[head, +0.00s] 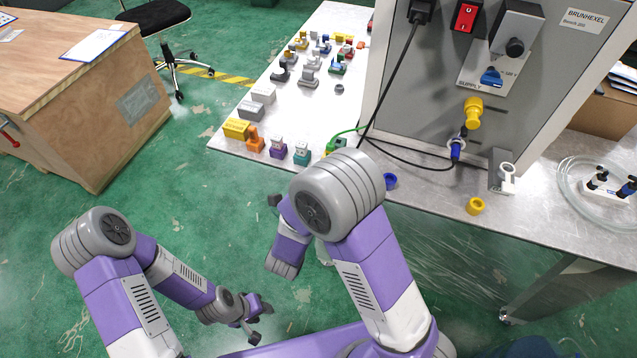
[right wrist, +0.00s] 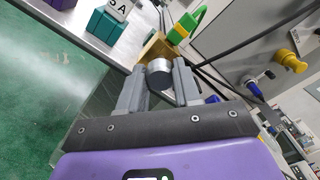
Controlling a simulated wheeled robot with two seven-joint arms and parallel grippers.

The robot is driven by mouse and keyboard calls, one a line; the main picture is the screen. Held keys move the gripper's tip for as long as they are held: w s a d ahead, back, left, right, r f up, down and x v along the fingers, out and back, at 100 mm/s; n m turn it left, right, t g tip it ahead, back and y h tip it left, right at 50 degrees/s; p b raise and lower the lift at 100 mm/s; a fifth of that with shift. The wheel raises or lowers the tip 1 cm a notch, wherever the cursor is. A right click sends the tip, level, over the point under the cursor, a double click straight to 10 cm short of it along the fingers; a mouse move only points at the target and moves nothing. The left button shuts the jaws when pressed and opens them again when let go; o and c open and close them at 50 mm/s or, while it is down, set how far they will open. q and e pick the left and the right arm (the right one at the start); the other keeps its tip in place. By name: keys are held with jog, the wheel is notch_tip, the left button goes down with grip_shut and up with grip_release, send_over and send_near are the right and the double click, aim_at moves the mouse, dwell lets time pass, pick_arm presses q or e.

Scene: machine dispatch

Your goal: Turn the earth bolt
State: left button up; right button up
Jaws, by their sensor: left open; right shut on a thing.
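A grey metal cylinder, apparently the earth bolt's head (right wrist: 159,74), sits against a brass-coloured block (right wrist: 155,47) in the right wrist view. My right gripper (right wrist: 160,88) is shut on it, one grey finger on each side. A green and yellow plug (right wrist: 186,24) is just beyond the block; it also shows in the head view (head: 338,145), beside my right arm. In the head view the bolt and right fingers are hidden behind that arm. My left gripper (head: 258,321) is open and empty, low over the floor, away from the bench.
A grey machine cabinet (head: 545,75) with a yellow plug (head: 473,112) and blue plug (head: 456,149) stands on the metal bench (head: 425,204). Several small coloured blocks line the left edge. A yellow ring (head: 475,206) and coiled tube (head: 567,190) lie right. Cables run near the bolt.

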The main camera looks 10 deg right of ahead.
jog(key=m, duration=0.7)
dwell(0.5)
jog(key=o, duration=1.1)
jog(key=shift+c, duration=0.2)
jog(key=shift+s, duration=0.15)
jog(key=v, duration=0.7)
jog(key=shift+s+a, duration=0.1)
jog(key=shift+s, duration=0.05)
